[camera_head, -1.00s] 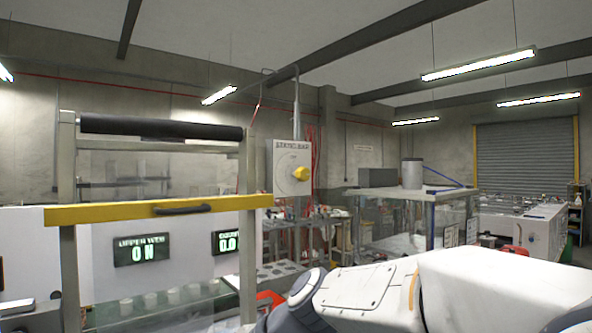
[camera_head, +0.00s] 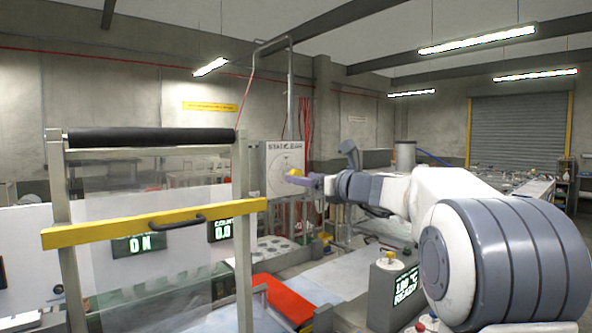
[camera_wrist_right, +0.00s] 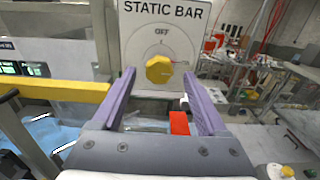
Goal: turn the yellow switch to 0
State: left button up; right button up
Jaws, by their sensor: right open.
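The yellow switch (camera_wrist_right: 158,69) is a rounded knob on a pale dial of a grey panel (camera_wrist_right: 201,47) marked "STATIC BAR". "OFF" is printed above the dial, with small marks too blurred to read. The switch also shows in the head view (camera_head: 294,173), partly hidden behind my right gripper. My right gripper (camera_head: 304,181) has purple fingers and is in front of the panel. In the wrist view its open fingers point at the panel, one on each side of the knob, with nothing between them. Contact cannot be told. My left gripper is out of view.
A frame with a yellow bar (camera_head: 155,223) and dark handle stands left of the panel. A red sheet (camera_head: 285,298) lies below. A box with a lit green display (camera_head: 404,287) stands under my right arm. Benches and a roller shutter (camera_head: 518,131) are behind.

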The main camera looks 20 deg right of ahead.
jog(key=shift+p+x, duration=0.55)
jog(key=shift+x, duration=1.25)
